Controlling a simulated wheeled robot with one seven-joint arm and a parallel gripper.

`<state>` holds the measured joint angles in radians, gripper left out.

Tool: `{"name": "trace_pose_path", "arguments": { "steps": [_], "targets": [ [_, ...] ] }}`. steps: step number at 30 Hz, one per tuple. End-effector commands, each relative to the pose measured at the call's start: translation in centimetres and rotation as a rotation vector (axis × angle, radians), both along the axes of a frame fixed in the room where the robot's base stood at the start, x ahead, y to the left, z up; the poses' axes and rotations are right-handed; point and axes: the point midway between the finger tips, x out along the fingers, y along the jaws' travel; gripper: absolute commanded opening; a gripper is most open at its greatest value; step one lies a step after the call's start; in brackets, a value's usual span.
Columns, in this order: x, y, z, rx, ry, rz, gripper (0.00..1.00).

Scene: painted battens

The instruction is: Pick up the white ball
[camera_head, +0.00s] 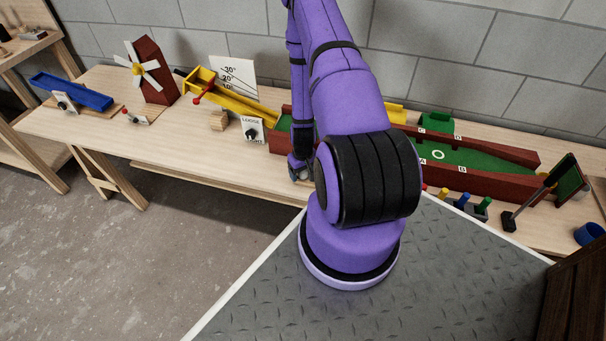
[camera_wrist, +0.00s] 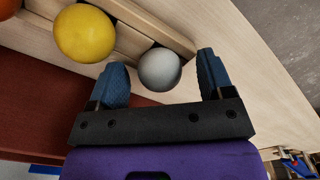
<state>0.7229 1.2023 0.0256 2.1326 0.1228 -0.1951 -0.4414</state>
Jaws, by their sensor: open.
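The white ball (camera_wrist: 160,69) shows greyish-white in the wrist view. It lies beside a pale wooden strip, between and slightly beyond the two blue fingertips of my gripper (camera_wrist: 163,72). The fingers are spread apart, with clear gaps to the ball on both sides. In the head view my gripper (camera_head: 299,170) is low at the front of the bench, mostly hidden by my purple arm. A small pale patch shows there, but I cannot tell whether it is the ball.
A yellow ball (camera_wrist: 84,33) lies left of the white ball, and part of an orange ball (camera_wrist: 8,8) shows in the corner. A dark red board (camera_wrist: 35,115) runs near the left finger. Wooden strips (camera_wrist: 150,18) border the balls. The green course (camera_head: 470,160) stands right of my arm.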

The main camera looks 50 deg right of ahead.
Motion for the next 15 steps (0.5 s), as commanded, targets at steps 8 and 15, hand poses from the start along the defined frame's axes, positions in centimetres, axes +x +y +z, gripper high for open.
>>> {"name": "trace_pose_path", "arguments": {
  "steps": [8, 15],
  "targets": [
    [-0.01, 0.00, 0.02, 0.000, 0.000, 0.000, 0.21],
    [-0.01, 0.00, 0.03, 0.000, 0.000, 0.000, 0.21]
  ]
}}
